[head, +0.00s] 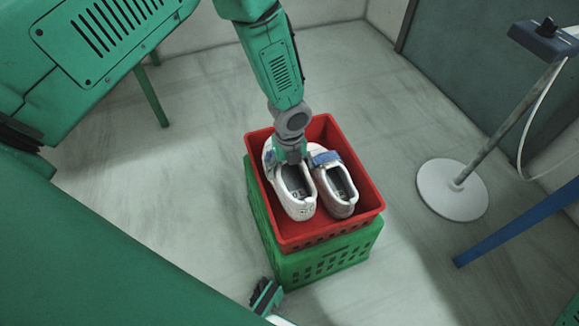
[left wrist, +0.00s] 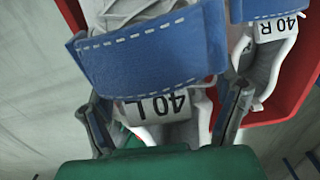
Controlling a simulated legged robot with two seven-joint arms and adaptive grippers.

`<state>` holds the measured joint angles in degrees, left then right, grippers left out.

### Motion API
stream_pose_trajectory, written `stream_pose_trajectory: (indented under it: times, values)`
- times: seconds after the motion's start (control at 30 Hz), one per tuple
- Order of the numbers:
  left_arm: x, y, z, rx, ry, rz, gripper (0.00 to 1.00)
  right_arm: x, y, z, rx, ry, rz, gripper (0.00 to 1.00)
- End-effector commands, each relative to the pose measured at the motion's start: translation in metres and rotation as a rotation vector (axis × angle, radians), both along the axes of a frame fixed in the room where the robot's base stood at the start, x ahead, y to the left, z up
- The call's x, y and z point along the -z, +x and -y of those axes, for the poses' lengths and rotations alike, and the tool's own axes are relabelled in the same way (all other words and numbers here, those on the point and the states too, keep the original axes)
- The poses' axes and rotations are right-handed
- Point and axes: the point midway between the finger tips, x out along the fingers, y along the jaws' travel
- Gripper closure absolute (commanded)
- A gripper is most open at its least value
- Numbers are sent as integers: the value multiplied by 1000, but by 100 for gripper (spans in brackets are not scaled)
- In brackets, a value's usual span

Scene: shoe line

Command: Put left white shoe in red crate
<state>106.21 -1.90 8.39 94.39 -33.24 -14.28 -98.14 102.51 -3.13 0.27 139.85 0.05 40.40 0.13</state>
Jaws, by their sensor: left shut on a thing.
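The left white shoe (head: 296,196), tagged "40 L" in the left wrist view (left wrist: 160,107), has a blue strap and is inside the red crate (head: 302,234), on its left side. My left gripper (head: 291,158) reaches down from above and is shut on the shoe's strap end. In the left wrist view, its fingers (left wrist: 165,118) stand on both sides of the tag. The right white shoe (head: 341,198), tagged "40 R" (left wrist: 277,27), is beside it in the crate. What looks like my right gripper (head: 267,295) shows at the bottom edge, its jaws unclear.
The red crate sits on a green crate (head: 300,268) on the pale floor. A stand with a round white base (head: 452,190) and a blue bar (head: 510,230) are at the right. Floor is clear to the left of the crates.

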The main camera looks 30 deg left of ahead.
Motion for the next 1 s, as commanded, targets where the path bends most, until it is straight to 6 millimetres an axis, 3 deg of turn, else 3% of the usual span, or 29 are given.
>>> stream_pose_trajectory:
  times: [0.2,0.7,1.0]
  values:
    - [26,0,0,1,1,1,66,23,0,0,0,0,0,100]
    - [72,0,0,-1,-1,1,66,48,0,0,0,0,0,100]
    - [81,0,0,0,0,1,66,53,0,0,0,0,0,100]
